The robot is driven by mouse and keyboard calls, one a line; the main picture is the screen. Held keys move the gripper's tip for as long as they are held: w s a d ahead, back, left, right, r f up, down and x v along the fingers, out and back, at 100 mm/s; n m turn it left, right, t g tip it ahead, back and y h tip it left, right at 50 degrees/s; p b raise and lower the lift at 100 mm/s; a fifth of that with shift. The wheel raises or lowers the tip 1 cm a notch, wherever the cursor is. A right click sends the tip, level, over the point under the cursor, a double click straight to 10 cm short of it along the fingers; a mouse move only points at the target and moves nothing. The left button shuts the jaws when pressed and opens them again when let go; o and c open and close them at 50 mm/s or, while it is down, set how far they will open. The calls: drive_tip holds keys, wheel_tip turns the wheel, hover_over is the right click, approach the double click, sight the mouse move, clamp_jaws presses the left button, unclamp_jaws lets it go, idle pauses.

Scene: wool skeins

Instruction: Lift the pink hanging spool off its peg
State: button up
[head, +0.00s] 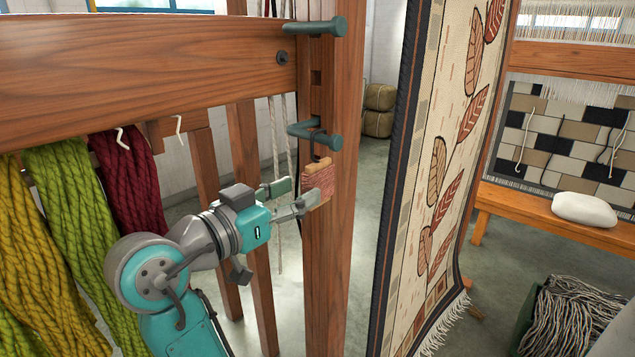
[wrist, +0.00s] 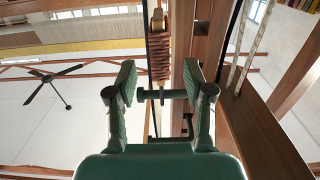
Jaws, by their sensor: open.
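The pink spool (head: 319,183), wound with pinkish yarn between wooden ends, hangs against the wooden post below a grey-green peg (head: 316,135). A small dark link shows between spool and peg. My gripper (head: 295,195) is open beside the spool, its near fingertip close to the spool's lower left in the head view. In the wrist view the spool (wrist: 159,62) stands upright in the picture, beyond and between the two spread green fingertips (wrist: 157,85). I cannot tell whether either finger touches it.
Another peg (head: 312,27) sticks out higher on the post (head: 328,260). Yellow, green and dark red skeins (head: 125,170) hang at the left. A leaf-patterned rug (head: 440,180) hangs right of the post. A bench (head: 545,214) holds a white bundle.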

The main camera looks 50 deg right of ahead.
sight(325, 181)
drive_tip(key=shift+w+d+f, duration=0.1)
drive_tip(key=shift+d+f, duration=0.05)
drive_tip(key=shift+d, duration=1.85)
drive_tip(key=shift+w+d+f, duration=0.1)
drive_tip(key=shift+d+f, duration=0.05)
drive_tip(key=shift+d, duration=1.8)
clamp_jaws()
